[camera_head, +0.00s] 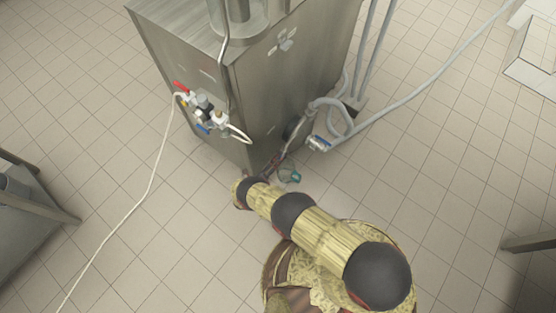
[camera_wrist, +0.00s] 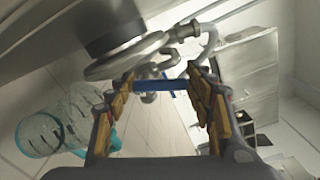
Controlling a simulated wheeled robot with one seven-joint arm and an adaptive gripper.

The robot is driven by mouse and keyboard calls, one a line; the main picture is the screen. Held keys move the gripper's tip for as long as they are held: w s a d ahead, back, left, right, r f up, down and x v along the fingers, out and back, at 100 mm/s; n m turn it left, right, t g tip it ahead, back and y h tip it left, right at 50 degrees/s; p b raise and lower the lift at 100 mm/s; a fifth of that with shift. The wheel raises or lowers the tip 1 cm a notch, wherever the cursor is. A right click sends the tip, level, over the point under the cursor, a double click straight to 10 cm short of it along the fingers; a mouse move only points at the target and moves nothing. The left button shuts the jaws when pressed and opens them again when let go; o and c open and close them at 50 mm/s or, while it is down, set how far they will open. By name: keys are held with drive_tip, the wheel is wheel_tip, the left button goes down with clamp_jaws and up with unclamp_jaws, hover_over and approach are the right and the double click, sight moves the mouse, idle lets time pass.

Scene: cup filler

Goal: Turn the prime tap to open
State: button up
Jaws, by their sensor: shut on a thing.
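In the wrist view, my gripper (camera_wrist: 160,88) has its two tan-padded fingers on either side of a blue tap handle (camera_wrist: 152,86). The fingers are shut on this blue bar, which spans between their tips. The silvery tap body lies just behind it, partly hidden. My arm reaches to the machine's lower corner, and my gripper is too small and covered there to make out clearly.
The steel machine (camera_head: 185,65) stands close ahead. A round metal housing (camera_wrist: 125,58) is just above my fingers. A clear teal container (camera_head: 289,176) is beside my arm. Hoses (camera_head: 425,88) run right; a white hose (camera_head: 150,185) crosses the floor left. Other taps (camera_head: 203,108) are on the front.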

drive_tip(key=shift+w+a+f+n, duration=0.1)
drive_tip(key=shift+w+a+n, duration=0.05)
drive_tip(key=shift+n, duration=0.9)
drive_tip(key=shift+w+a+n, duration=0.1)
drive_tip(key=shift+a+n, duration=0.05)
drive_tip(key=shift+n, duration=0.9)
drive_tip(key=o, duration=1.2)
drive_tip(key=shift+c, duration=0.2)
drive_tip(key=v, duration=1.2)
